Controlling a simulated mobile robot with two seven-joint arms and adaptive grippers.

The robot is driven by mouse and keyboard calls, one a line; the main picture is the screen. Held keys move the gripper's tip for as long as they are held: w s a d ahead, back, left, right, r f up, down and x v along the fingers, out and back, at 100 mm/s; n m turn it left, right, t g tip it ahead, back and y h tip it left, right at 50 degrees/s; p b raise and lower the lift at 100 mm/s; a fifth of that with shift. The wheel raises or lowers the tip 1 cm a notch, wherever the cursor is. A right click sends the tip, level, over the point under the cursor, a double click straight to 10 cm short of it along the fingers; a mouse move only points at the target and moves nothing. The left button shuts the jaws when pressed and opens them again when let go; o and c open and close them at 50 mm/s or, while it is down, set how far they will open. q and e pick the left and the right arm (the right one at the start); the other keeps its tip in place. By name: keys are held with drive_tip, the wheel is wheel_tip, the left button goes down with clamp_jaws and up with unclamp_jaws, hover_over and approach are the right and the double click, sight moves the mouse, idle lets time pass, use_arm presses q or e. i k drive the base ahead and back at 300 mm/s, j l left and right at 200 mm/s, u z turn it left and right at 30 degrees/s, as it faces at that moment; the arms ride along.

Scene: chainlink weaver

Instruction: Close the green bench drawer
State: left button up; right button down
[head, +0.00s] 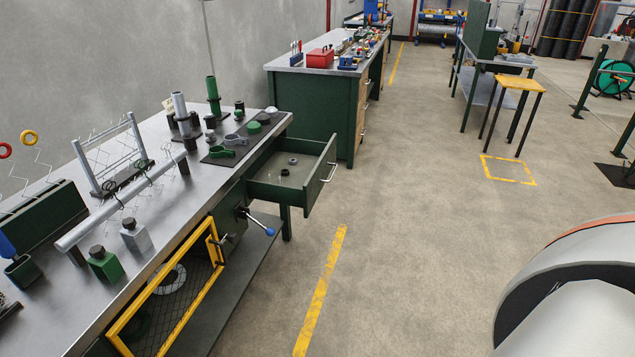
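The green bench drawer (309,208) is pulled well out from the right end of the near workbench, below its top. Its silver bar handle (329,172) is on the outer front face, toward the aisle. A few small dark round parts (289,166) lie on the drawer's floor. Neither of my grippers is in view, and nothing touches the drawer. A white rounded part of my own body fills the lower right corner.
The near workbench (196,196) carries tools, posts and a wire rack. A yellow mesh gate (168,306) and a blue-knobbed lever (256,221) stick out beside the drawer. A second green bench (308,112) stands behind. The concrete aisle (400,230) is clear.

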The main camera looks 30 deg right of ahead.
sight(294, 167)
drive_tip(key=i+l, duration=0.15)
drive_tip(key=l, duration=0.2)
drive_tip(key=i+l, duration=0.2)
drive_tip(key=l, duration=0.15)
drive_tip(key=i+l, duration=0.15)
drive_tip(key=l, duration=0.2)
drive_tip(key=i+l+u, duration=0.1)
drive_tip(key=i+l, duration=0.25)
drive_tip(key=l, duration=0.3)
